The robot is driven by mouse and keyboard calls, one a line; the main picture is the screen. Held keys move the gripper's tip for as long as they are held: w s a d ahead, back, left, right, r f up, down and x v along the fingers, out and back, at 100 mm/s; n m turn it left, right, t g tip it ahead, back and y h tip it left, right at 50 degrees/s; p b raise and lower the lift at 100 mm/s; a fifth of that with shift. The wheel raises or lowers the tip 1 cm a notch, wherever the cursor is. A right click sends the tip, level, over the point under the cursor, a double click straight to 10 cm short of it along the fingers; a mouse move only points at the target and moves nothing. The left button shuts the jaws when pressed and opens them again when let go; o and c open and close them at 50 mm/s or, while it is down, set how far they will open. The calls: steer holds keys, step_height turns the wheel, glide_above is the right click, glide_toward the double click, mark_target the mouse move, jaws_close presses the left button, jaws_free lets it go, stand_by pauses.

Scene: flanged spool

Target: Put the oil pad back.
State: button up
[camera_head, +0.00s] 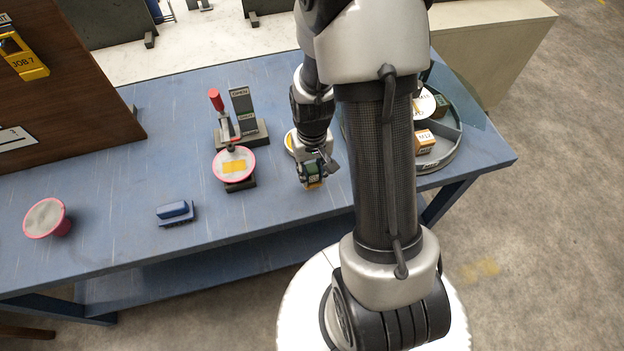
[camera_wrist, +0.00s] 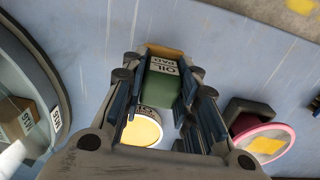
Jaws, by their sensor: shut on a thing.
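The oil pad (camera_wrist: 163,90) is a green block with a white "OIL PAD" label and a tan-orange part at its far end. My gripper (camera_wrist: 162,76) is shut on it, with fingers on both sides. In the head view, my gripper (camera_head: 312,165) holds the oil pad (camera_head: 309,173) over the blue table, right of the clamp stand. I cannot tell how high it is. A round white-rimmed holder with a yellow face (camera_head: 290,142) is partly hidden behind my gripper; it also shows in the wrist view (camera_wrist: 143,129), partly covered by my fingers.
A clamp stand with a red handle (camera_head: 216,100) has a pink-flanged spool (camera_head: 234,166) at its front. Another pink-rimmed spool (camera_head: 46,218) and a blue block (camera_head: 175,211) lie left. A round divided tray (camera_head: 447,155) with boxes is right, partly behind my arm.

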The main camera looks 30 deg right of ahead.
steer(key=shift+f+b, duration=0.5)
steer(key=shift+f, duration=1.4)
steer(key=shift+f, duration=0.1)
steer(key=o, duration=1)
steer(key=shift+o, duration=0.2)
step_height(320, 180, up, 12)
steer(key=p, duration=0.3)
steer(key=shift+r+p, duration=0.25)
steer(key=shift+p, duration=0.05)
step_height(320, 180, up, 7)
steer(key=t, duration=0.1)
glide_above(312, 180)
steer(key=a, duration=0.2)
steer(key=s+a+r+n+t, duration=0.1)
steer(key=s+a+r, duration=0.3)
steer(key=s+r, duration=0.2)
steer(key=s+a+r+n+t, duration=0.2)
steer(key=s+a+r, duration=0.1)
steer(key=s+r, duration=0.3)
step_height(312, 180, up, 2)
steer(key=shift+a+r+t, duration=0.15)
steer(key=shift+a+t, duration=0.15)
steer(key=shift+a, duration=0.1)
